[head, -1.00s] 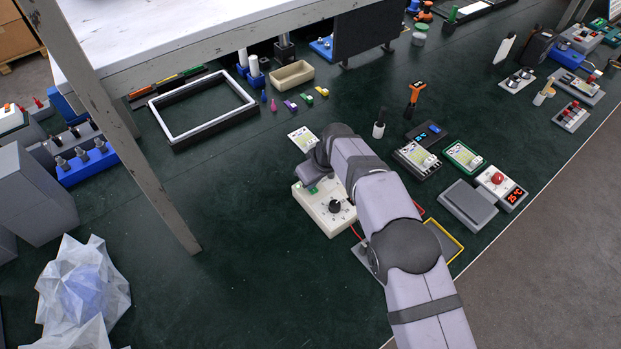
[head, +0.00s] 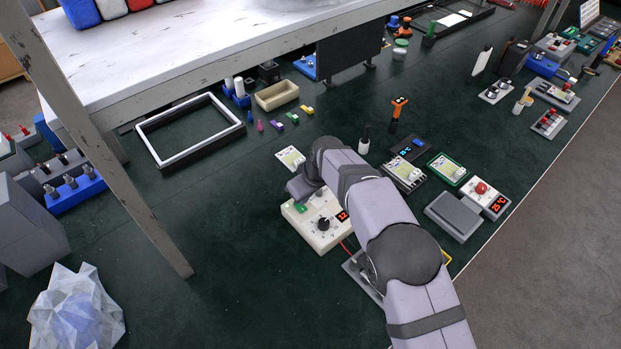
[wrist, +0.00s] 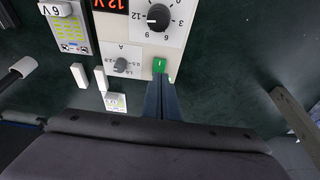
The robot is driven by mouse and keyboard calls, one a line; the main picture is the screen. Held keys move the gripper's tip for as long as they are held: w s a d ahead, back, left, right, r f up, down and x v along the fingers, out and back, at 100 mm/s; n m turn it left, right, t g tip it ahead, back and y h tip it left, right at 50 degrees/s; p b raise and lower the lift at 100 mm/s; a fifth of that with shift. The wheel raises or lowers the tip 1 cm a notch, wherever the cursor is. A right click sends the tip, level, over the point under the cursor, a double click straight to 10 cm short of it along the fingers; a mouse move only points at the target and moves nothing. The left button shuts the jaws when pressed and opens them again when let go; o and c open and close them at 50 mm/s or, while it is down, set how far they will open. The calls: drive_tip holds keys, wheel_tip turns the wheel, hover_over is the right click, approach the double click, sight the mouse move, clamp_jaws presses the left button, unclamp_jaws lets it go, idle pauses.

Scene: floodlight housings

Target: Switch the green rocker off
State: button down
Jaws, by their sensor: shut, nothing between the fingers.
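The green rocker (wrist: 159,65) sits at a corner of a cream control box (wrist: 150,40), with a small pale mark on its face. I cannot tell which way it is tipped. The box also has a black dial (wrist: 158,17), a smaller grey knob (wrist: 121,65) and a red-lit display reading 12 V (wrist: 110,4). In the head view the rocker (head: 301,208) shows at the box's left corner, beside my gripper. My gripper (wrist: 159,80) is shut and empty. Its fingertips are right by the rocker's near edge; I cannot tell whether they touch.
A small pale module (head: 290,158) lies behind the box. A module marked 6V (wrist: 66,25) and two small white blocks (wrist: 90,77) are near the box in the wrist view. A table leg (head: 130,180) stands left. The green bench is clear left of the box.

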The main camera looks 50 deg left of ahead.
drive_tip(key=shift+b+v, duration=0.7)
drive_tip(key=shift+v, duration=0.05)
drive_tip(key=b+v, duration=0.2)
drive_tip(key=v, duration=0.7)
drive_tip(key=shift+b, duration=0.3)
drive_tip(key=shift+a, duration=0.15)
drive_tip(key=a+b, duration=0.1)
drive_tip(key=b, duration=0.2)
drive_tip(key=shift+w+a+r, duration=0.1)
drive_tip(key=shift+w+a, duration=0.05)
drive_tip(key=shift+a, duration=0.05)
drive_tip(key=p+x, duration=0.1)
drive_tip(key=x, duration=0.3)
drive_tip(key=p+x, duration=0.2)
drive_tip(key=x, duration=0.3)
drive_tip(key=p+x, duration=0.1)
drive_tip(key=x, duration=0.3)
drive_tip(key=shift+d+f, duration=0.2)
drive_tip(key=shift+f, duration=0.3)
